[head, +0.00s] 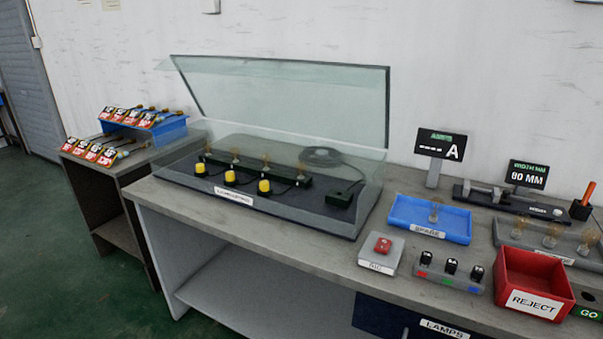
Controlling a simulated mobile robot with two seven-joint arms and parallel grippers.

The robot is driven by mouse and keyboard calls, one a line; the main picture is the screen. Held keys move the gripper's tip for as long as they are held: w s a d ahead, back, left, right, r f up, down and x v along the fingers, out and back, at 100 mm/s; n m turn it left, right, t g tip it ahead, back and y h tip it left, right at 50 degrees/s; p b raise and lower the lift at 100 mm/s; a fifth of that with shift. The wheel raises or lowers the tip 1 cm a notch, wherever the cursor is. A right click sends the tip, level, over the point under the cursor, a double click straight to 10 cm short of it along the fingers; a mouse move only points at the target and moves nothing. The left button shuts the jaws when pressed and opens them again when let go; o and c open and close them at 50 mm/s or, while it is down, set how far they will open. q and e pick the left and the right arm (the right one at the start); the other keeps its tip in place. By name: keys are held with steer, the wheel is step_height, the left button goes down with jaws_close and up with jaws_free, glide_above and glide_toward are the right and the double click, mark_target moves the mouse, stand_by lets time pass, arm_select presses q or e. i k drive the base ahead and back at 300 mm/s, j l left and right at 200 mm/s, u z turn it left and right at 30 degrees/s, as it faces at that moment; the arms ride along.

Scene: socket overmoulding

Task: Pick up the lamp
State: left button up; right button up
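A lamp (434,213) with a clear bulb stands in the blue tray (402,216), whose label seems to read SPARE. More lamps (551,236) stand in a grey tray at the right edge, partly behind the red box. Several small lamps (265,164) also stand in a row on a black bar inside the glass case. Which lamp the task means cannot be told from this view. Neither of my grippers is in view.
The glass case (352,205) has its lid up, with yellow knobs inside. A side bench (124,163) carries tagged parts.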

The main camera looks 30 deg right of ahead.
mark_target(300, 167)
steer(key=i+j+z, duration=0.2)
steer(key=i+j, duration=0.15)
steer(key=i+j+z, duration=0.15)
steer(key=i+j, duration=0.2)
steer(key=j, duration=0.15)
steer(key=i+j+z, duration=0.2)
steer(key=j, duration=0.3)
steer(key=i, duration=0.1)
